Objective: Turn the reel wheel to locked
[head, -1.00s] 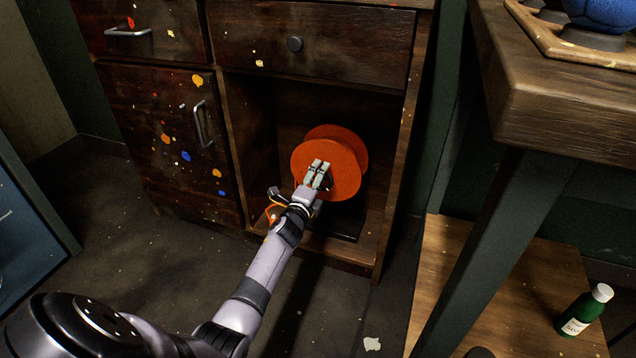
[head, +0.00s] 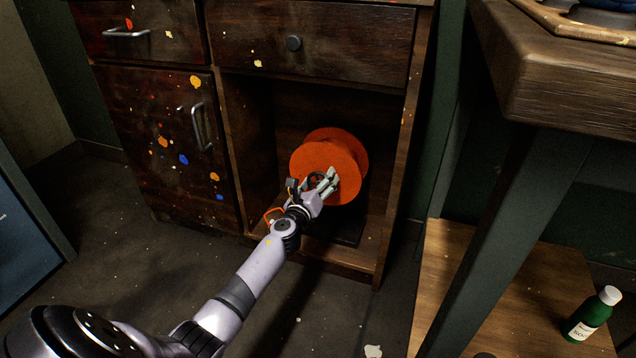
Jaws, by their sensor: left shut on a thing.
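The orange reel wheel (head: 316,162) stands in the open cubby of the dark wooden cabinet, with a round front disc and a second disc behind it. My left gripper (head: 326,182) is at the lower part of the front disc, shut on a part of the wheel there. Its fingers hide the part they hold. An orange loop (head: 273,214) shows beside my left wrist. No lock marking can be made out on the wheel. My right gripper is not in view.
The cubby sits in a paint-spotted cabinet (head: 158,120) with a closed door and closed drawers. A wooden table (head: 575,90) stands at the right, with a lower shelf (head: 480,280) holding a green bottle (head: 592,314). The floor in front is mostly clear.

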